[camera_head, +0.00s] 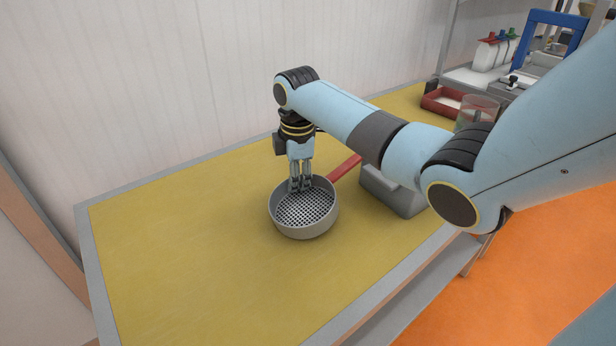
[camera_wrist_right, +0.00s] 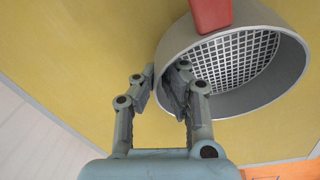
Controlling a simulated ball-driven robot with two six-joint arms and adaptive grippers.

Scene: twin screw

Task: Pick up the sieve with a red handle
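The grey sieve (camera_head: 303,231) has a perforated bottom and a red handle (camera_head: 344,168) pointing back right. It looks upright and resting on the yellow table top. In the right wrist view the sieve (camera_wrist_right: 289,82) fills the upper right, with the red handle (camera_wrist_right: 210,14) at the top. My right gripper (camera_head: 300,187) comes down from above at the sieve's rim. In the wrist view its fingers (camera_wrist_right: 160,86) straddle the wall, one inside and one outside, closed close about it. My left gripper is not in view.
A grey block-like object (camera_head: 391,192) stands right of the handle, partly behind my right arm. A red tray (camera_head: 440,103) and a clear container (camera_head: 478,107) are at the back right. The table's left and front areas (camera_head: 170,260) are clear. A white wall runs behind.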

